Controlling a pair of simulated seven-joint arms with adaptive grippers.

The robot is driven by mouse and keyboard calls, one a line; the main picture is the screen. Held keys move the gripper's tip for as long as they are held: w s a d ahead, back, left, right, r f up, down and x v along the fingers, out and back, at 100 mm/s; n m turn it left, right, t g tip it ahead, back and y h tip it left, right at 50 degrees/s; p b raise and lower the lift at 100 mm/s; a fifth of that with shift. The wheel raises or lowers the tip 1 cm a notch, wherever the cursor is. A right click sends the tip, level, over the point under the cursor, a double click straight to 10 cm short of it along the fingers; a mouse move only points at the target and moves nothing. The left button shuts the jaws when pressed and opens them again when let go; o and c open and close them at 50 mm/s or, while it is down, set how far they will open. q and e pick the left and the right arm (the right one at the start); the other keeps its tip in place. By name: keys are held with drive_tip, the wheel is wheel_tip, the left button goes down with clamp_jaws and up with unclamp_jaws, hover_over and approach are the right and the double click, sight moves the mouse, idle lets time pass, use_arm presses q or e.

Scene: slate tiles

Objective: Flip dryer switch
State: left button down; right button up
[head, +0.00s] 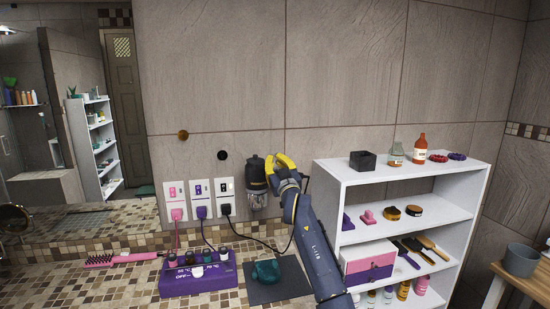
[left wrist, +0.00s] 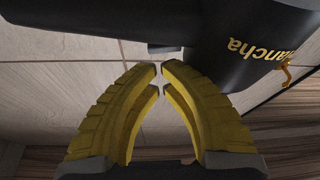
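The dryer (head: 256,172) is a dark body with a greyish lower end, against the tiled wall left of the white shelf. My left gripper (head: 282,164), with yellow fingers, is at its upper right side. In the left wrist view the dryer (left wrist: 235,45) fills the top as a black body with gold lettering. A small grey part (left wrist: 165,48) juts from its edge; I cannot tell if it is the switch. The left fingertips (left wrist: 161,70) are nearly together, empty, just below that part. Whether they touch it is unclear. My right gripper does not show.
Three outlets hold a pink plug (head: 177,214), a purple plug (head: 201,211) and a black plug (head: 226,209) with cords. A purple box (head: 200,282), a pink brush (head: 120,259) and a teal object (head: 266,271) on a dark mat (head: 290,284) are on the counter. A white shelf (head: 400,176) stands right.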

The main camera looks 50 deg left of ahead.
use_arm(q)
drive_tip(key=shift+d+f, duration=0.1)
drive_tip(key=shift+f, duration=0.35)
